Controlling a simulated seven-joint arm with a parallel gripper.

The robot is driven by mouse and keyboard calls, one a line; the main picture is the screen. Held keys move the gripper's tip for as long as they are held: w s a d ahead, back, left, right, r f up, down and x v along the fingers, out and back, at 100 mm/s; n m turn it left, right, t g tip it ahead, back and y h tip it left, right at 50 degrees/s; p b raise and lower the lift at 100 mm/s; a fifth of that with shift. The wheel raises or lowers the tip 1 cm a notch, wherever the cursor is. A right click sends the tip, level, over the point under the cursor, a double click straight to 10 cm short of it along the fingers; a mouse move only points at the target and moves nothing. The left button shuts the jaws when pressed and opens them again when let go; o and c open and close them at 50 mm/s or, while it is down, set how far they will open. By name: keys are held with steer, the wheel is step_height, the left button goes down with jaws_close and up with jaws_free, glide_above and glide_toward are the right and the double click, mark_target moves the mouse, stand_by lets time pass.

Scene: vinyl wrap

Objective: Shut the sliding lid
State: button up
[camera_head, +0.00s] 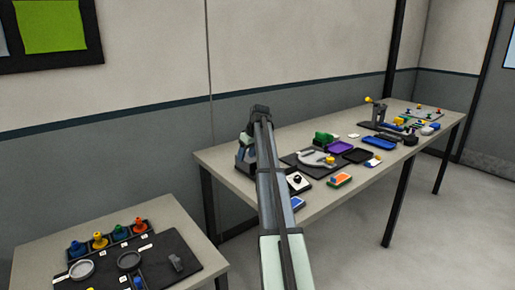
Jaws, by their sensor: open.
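I cannot make out for certain which item has the sliding lid. On the long table, a purple tray-like item (339,147), a dark tray (359,156) and a blue tray-like item (379,143) lie near each other, small in the head view. My arm rises from the bottom middle and crosses in front of the table's left part. No gripper fingers can be made out; my arm's own links cover that area.
The long table (445,134) also holds a dark board with a pale curved piece (308,156), a green item (323,138) and an orange-edged box (340,180). A nearer table (35,263) at lower left holds coloured knobs and a dark mat (205,252).

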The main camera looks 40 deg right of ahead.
steer(key=w+d+r+m+h, duration=0.1)
steer(key=w+d+r, duration=0.2)
steer(key=d+r, duration=0.8)
steer(key=shift+t, duration=0.4)
steer(key=x, duration=0.9)
steer(key=d+x, duration=0.1)
steer(key=x, duration=0.4)
steer(key=shift+s+f, duration=0.3)
steer(key=shift+f, duration=0.1)
steer(key=shift+c, duration=0.4)
jaws_close()
